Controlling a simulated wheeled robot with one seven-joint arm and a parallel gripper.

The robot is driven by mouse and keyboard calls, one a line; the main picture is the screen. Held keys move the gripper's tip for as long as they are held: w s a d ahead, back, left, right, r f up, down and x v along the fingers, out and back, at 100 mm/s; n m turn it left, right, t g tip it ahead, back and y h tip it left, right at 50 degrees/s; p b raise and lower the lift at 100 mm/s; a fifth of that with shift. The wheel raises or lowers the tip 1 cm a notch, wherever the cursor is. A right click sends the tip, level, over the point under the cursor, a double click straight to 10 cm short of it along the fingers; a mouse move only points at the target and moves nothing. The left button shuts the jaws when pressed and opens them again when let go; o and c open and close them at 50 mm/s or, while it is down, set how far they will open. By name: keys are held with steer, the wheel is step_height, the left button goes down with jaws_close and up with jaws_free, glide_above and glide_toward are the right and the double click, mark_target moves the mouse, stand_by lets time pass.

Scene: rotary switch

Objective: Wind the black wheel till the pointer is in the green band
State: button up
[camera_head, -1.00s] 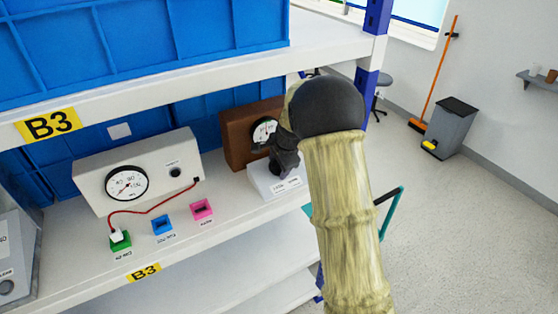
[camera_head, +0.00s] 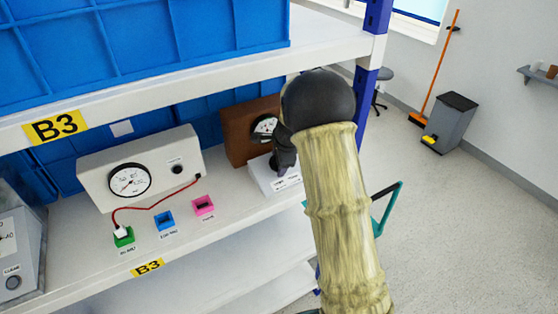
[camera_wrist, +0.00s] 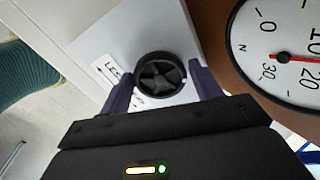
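The black wheel (camera_wrist: 161,78) sits on a white box (camera_wrist: 135,40), which also shows on the shelf in the head view (camera_head: 274,178). In the wrist view my gripper (camera_wrist: 161,86) has one finger on each side of the wheel, with a narrow gap at the left finger; contact on the right is unclear. The round dial (camera_wrist: 285,30) is mounted on a brown block (camera_head: 238,147). Its red pointer (camera_wrist: 304,59) points right in the wrist view. The green band cannot be made out, and part of the dial is outside the wrist view. My arm hides the wheel in the head view.
Left on the same shelf stands a white meter box (camera_head: 140,170) with a red cable to a green socket (camera_head: 123,237). Blue (camera_head: 165,220) and pink (camera_head: 203,205) sockets sit nearby. An upper shelf (camera_head: 220,82) overhangs, and a blue post (camera_head: 365,105) stands beside my arm.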

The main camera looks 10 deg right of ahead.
steer(key=shift+o, duration=1.1)
steer(key=shift+r, duration=0.1)
steer(key=b+v, duration=0.1)
steer(key=v, duration=0.6)
steer(key=shift+r+b, duration=0.15)
steer(key=shift+b, duration=0.15)
steer(key=shift+s, duration=0.1)
steer(key=s+f+n+g+h, duration=0.1)
steer(key=s+f+n, duration=0.2)
steer(key=s+n, duration=1.4)
steer(key=s, duration=1)
steer(key=shift+s+f+n+g, duration=0.2)
steer(key=shift+n+g, duration=0.1)
steer(key=shift+a, duration=0.1)
